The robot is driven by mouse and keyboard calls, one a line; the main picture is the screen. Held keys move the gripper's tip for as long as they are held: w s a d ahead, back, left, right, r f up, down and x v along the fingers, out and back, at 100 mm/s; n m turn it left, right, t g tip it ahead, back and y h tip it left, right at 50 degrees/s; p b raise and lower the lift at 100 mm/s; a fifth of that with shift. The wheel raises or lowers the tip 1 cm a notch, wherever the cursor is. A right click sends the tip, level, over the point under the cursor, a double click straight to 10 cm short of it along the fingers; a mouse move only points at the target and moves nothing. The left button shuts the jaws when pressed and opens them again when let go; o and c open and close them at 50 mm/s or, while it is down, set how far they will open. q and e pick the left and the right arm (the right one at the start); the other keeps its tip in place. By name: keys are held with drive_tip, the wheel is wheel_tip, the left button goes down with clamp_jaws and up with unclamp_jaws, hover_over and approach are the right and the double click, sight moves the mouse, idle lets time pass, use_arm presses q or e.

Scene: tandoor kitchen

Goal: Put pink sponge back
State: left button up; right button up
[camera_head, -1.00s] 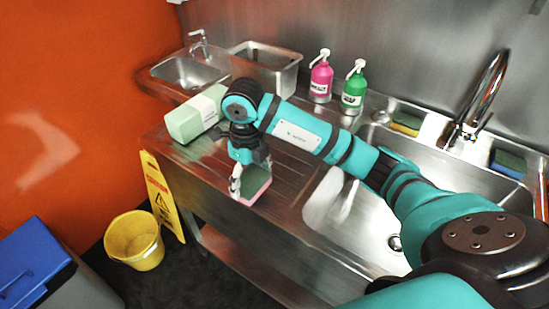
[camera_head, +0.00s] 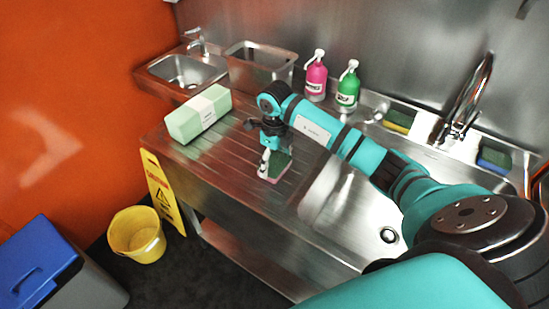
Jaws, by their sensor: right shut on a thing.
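The pink sponge (camera_head: 272,179) has a green top face and a pink edge low down. My right gripper (camera_head: 267,166) is shut on it, over the ribbed steel drainboard (camera_head: 232,160). I cannot tell whether the sponge touches the board. A yellow sponge with a green top (camera_head: 398,121) lies on the back ledge of the sink. A blue sponge with a green top (camera_head: 494,160) lies further right on that ledge. My left gripper is not in view.
A pale green paper pack (camera_head: 199,114) lies left on the counter. Pink (camera_head: 315,80) and green (camera_head: 347,90) pump bottles stand behind. The sink basin (camera_head: 350,205) and tap (camera_head: 470,105) are right. A yellow bucket (camera_head: 137,235) and caution sign (camera_head: 162,190) stand on the floor.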

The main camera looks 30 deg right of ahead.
sight(274, 162)
drive_tip(key=o, duration=1)
drive_tip(key=shift+f, duration=0.15)
drive_tip(key=shift+c, duration=0.2)
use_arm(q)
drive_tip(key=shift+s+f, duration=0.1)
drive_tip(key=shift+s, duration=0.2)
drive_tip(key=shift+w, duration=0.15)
use_arm(e)
drive_tip(key=shift+r, duration=0.4)
use_arm(q)
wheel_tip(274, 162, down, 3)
drive_tip(key=b, duration=0.3)
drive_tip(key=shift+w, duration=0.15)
use_arm(e)
wheel_tip(274, 162, up, 11)
drive_tip(key=shift+r, duration=0.2)
